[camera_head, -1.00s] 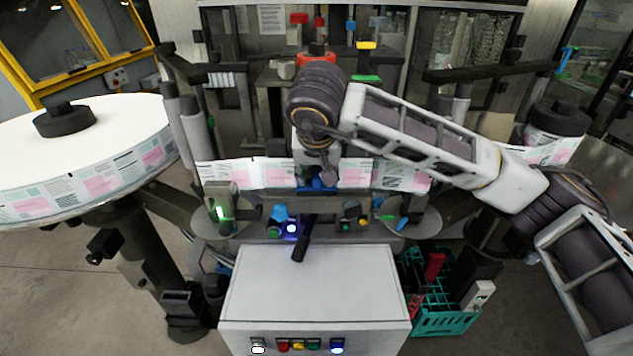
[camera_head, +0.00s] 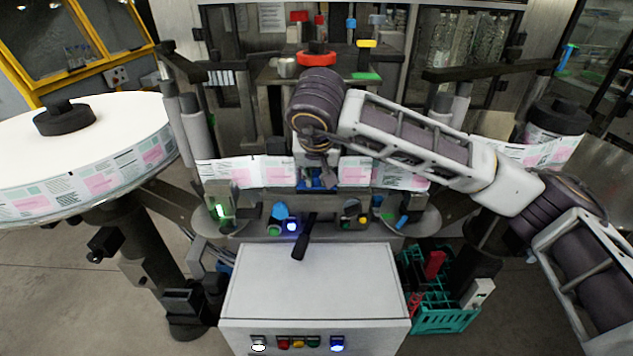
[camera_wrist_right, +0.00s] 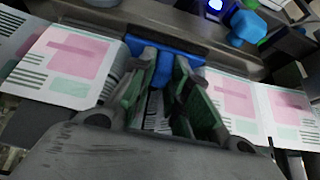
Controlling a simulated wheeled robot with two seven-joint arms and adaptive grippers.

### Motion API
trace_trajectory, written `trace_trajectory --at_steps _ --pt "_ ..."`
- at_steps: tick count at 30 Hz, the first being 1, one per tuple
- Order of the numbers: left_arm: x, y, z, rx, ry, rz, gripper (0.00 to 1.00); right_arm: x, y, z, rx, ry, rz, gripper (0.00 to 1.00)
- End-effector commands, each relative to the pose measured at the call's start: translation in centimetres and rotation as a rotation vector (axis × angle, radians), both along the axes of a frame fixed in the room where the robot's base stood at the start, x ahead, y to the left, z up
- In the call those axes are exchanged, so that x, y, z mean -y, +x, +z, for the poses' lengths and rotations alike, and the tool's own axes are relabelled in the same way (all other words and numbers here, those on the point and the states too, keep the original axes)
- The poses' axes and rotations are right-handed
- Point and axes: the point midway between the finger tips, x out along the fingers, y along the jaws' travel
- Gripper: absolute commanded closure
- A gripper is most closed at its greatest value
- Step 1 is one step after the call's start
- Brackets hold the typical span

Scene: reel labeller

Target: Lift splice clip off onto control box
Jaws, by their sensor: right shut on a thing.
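The blue splice clip (camera_wrist_right: 150,52) shows between the fingertips of my right gripper (camera_wrist_right: 160,75) in the right wrist view. The fingers have green inner pads and are shut on the clip. In the head view my right gripper (camera_head: 318,176) points down at the label web, and a little of the blue clip (camera_head: 314,184) shows below it. The clip is at the web, and the wrist and fingers partly hide it. The white control box (camera_head: 312,285) stands in front, nearer and lower, with a bare top. My left gripper is not in view.
The printed label web (camera_head: 225,172) runs behind the gripper from the large reel (camera_head: 95,135) at left. A black lever (camera_head: 304,240) stands just behind the box. Posts and lamps crowd the machine.

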Motion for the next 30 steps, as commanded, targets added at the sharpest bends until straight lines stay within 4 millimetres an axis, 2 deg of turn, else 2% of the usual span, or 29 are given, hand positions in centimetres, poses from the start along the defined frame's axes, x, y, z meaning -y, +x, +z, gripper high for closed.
trace_trajectory --at_steps 11,17,23,30 --pt "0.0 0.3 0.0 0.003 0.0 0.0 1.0 0.0 0.0 0.1 0.001 0.0 0.0 1.0" --pt "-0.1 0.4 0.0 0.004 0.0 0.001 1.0 0.0 0.1 0.8 0.003 0.0 -0.001 1.0" --pt "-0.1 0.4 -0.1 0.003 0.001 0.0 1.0 0.0 0.1 2.5 0.003 0.0 -0.001 1.0" --pt "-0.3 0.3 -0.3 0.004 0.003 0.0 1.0 0.0 0.0 5.8 0.004 0.0 0.0 1.0"
